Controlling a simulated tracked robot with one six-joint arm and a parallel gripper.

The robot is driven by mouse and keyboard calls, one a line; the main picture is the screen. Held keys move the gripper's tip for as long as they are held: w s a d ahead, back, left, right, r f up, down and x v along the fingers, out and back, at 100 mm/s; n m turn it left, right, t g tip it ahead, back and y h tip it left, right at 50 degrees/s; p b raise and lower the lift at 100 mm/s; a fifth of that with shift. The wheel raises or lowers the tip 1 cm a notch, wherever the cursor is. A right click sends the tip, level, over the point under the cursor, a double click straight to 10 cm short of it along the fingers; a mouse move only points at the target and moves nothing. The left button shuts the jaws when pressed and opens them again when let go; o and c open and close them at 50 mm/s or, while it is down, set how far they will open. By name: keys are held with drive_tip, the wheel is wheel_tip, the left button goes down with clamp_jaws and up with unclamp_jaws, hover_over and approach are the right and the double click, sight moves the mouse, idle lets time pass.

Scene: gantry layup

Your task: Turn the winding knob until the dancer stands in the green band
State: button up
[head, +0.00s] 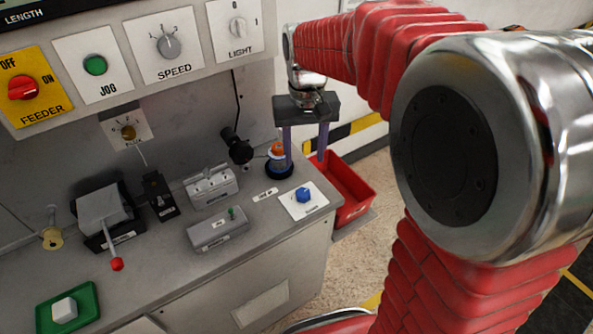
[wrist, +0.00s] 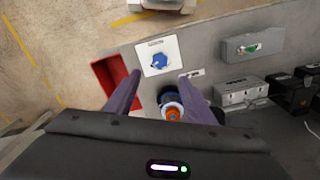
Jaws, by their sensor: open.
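A blue knob (head: 303,195) sits on a white labelled plate at the right end of the bench; its label is too small to read. In the wrist view the blue knob (wrist: 159,60) shows just beyond and between my fingertips. My gripper (head: 304,164) is open and empty, fingers pointing down, above the bench's right end and apart from the knob. It also shows in the wrist view (wrist: 160,77). A smaller brass knob (head: 128,132) is on the wall panel. I cannot make out a dancer or its green band with certainty.
An orange-topped round part (head: 278,150) stands close to my left finger in the head view. A red bin (head: 352,208) is beyond the bench's right edge. A grey block with a small green lever (head: 230,213) is left of the blue knob.

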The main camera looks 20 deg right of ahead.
sight(303, 192)
drive_tip(key=shift+w+f, duration=0.15)
drive_tip(key=shift+w, duration=0.05)
drive_tip(key=shift+f, duration=0.15)
wheel_tip(303, 192, down, 14)
drive_tip(key=shift+r, duration=0.2)
idle(0.6)
drive_tip(key=c, duration=1.1)
drive_tip(key=shift+o, duration=0.2)
